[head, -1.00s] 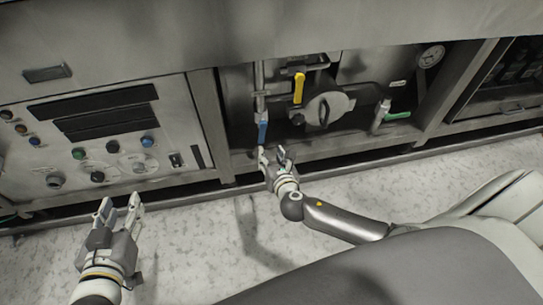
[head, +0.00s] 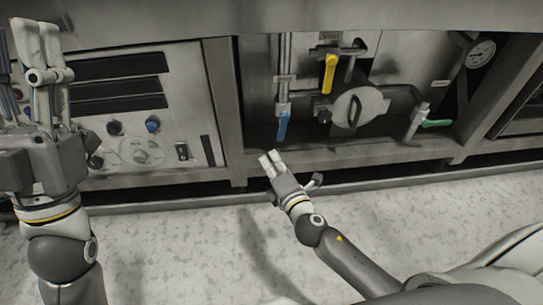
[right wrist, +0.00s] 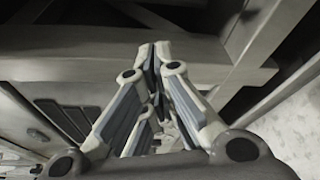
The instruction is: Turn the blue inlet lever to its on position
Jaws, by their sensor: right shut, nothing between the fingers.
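The blue inlet lever (head: 283,126) hangs straight down from a valve on a vertical pipe, left of the yellow lever in the head view. My right gripper (head: 270,160) is shut and empty, just below the blue lever and slightly to its left. A gap shows between its fingertips and the lever in the picture. The right wrist view shows its fingers (right wrist: 153,52) meeting at the tips; I cannot make out the lever there. My left gripper (head: 20,45) is raised at the left edge, partly cut off, with its fingers apart.
A yellow lever (head: 329,75), a round hatch (head: 358,108) and a green-handled valve (head: 436,123) are to the right in the recess. A gauge (head: 480,54) is at the upper right. A control panel (head: 190,110) is on the left. A frame rail (head: 350,154) runs below the recess.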

